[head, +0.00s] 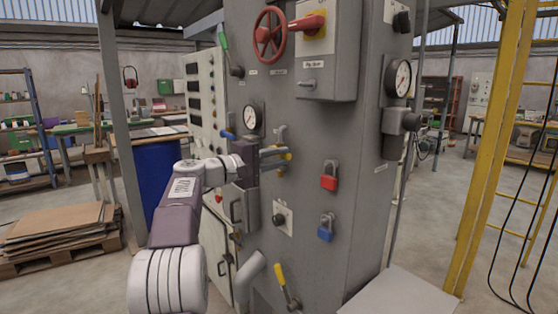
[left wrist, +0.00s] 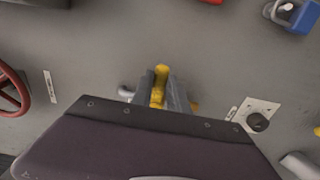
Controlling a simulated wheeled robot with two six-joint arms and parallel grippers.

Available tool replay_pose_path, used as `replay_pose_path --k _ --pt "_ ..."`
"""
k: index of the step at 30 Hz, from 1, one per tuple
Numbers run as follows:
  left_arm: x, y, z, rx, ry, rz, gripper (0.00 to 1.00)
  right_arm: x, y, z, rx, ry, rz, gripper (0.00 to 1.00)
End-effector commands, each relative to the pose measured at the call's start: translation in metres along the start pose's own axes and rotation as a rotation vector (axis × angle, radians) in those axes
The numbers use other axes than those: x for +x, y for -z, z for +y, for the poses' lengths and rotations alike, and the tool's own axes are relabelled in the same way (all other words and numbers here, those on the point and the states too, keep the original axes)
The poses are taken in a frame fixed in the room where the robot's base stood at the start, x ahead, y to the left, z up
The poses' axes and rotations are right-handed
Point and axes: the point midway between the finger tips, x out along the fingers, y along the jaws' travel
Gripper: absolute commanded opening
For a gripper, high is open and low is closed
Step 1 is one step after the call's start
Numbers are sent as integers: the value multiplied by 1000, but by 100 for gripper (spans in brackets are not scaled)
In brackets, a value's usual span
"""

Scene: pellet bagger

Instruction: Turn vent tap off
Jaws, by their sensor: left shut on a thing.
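A tap with a yellow handle (left wrist: 161,71) is on the front of the grey machine cabinet (head: 350,130). In the head view its yellow part (head: 284,173) shows only in small bits around my fingers. My left gripper (head: 285,154) reaches it from the left and is shut on the handle. In the left wrist view the two fingers (left wrist: 160,92) lie on either side of the yellow handle, which sticks out past their tips. I cannot read a label that names this tap. My right gripper is not in view.
Around it are a pressure gauge (head: 253,119), a red handwheel (head: 269,34), a red padlock (head: 329,176), a blue padlock (head: 326,228), a black knob (head: 280,220) and a lower yellow lever (head: 281,275). A yellow frame (head: 497,130) stands at the right.

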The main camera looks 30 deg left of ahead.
Motion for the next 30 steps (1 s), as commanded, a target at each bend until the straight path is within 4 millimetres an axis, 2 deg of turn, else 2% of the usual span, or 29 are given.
replay_pose_path --k 1,9,10,12,22,25,30 --pt "0 -1 -5 0 10 -6 0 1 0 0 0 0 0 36" --pt "0 -1 -6 -1 11 -7 0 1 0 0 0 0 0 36" --pt "0 -1 -6 -1 11 -8 28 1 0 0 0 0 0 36" --pt "0 -1 -5 -1 10 -7 42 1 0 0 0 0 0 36" --pt "-4 0 -3 0 5 -2 42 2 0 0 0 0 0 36" --pt "-21 1 -4 1 5 1 42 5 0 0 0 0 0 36" --pt "-61 1 -3 0 5 2 42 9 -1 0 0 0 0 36"
